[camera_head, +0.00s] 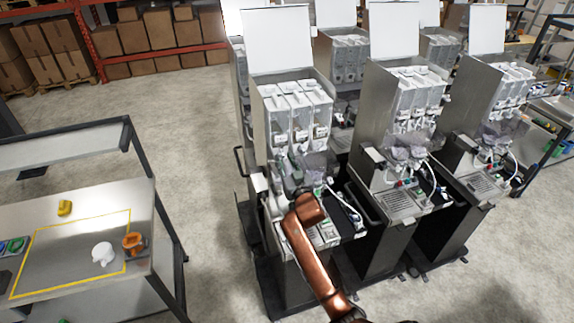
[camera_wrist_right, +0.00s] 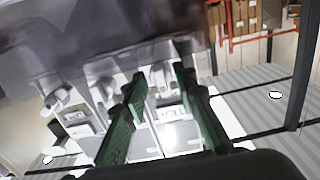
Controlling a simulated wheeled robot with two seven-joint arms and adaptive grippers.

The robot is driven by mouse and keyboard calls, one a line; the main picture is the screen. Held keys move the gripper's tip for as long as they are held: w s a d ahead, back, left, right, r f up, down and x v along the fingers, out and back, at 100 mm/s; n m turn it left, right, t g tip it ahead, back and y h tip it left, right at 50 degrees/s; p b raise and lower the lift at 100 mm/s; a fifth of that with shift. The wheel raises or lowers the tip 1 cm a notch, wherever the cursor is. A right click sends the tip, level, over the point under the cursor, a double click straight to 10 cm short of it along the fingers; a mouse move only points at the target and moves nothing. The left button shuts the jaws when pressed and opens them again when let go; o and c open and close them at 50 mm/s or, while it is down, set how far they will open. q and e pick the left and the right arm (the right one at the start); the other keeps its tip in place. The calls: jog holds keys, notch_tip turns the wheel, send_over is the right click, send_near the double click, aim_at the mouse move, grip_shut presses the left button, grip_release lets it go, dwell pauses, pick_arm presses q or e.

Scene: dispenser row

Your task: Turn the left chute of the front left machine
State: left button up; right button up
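The front left machine (camera_head: 258,117) stands left of the middle in the head view, with clear canisters on top and chutes below. My right arm reaches up to its front from below. My right gripper (camera_head: 290,172) is at the chute area, and largely covers the chutes there. In the right wrist view my right gripper's green fingers (camera_wrist_right: 162,72) are apart, with a white chute part (camera_wrist_right: 160,82) behind or between them; I cannot tell whether they touch it. More white chutes (camera_wrist_right: 62,96) show to the left there. My left gripper is not in view.
Other dispensers (camera_head: 388,110) stand close on the right and behind. A table (camera_head: 90,213) at the left holds a white cup (camera_head: 103,253), an orange item (camera_head: 133,243) and a yellow item (camera_head: 65,208). The floor between table and machines is clear.

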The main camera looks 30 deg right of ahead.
jog(key=v, duration=1.2)
jog(key=shift+d+f, duration=0.1)
jog(key=s+a+f+n+g+y, duration=0.1)
jog(key=s+f+g, duration=0.3)
jog(key=s+f, duration=0.5)
jog(key=s+a+f+g+y, duration=0.1)
jog(key=s+f+g, duration=0.35)
jog(key=f, duration=0.75)
jog(key=s+a+f+n+g, duration=0.1)
jog(key=s+a+f+g, duration=0.15)
jog(key=s, duration=0.45)
jog(key=s+a+f+g+y, duration=0.1)
jog(key=s+f, duration=0.3)
jog(key=s, duration=0.3)
jog(key=s+a+f+n+g, duration=0.1)
jog(key=s+f+g, duration=0.15)
jog(key=s, duration=0.45)
notch_tip(320, 180, down, 38)
jog(key=a+y+b, duration=0.1)
jog(key=b, duration=0.8)
jog(key=s+f+g+b, duration=0.1)
jog(key=s+f+b, duration=0.3)
jog(key=s+f, duration=0.6)
jog(key=s+f+n+g+b, duration=0.1)
jog(key=s+f+b, duration=0.4)
jog(key=s+f, duration=0.6)
notch_tip(320, 180, down, 8)
jog(key=shift+a+r, duration=0.1)
jog(key=shift+a, duration=0.15)
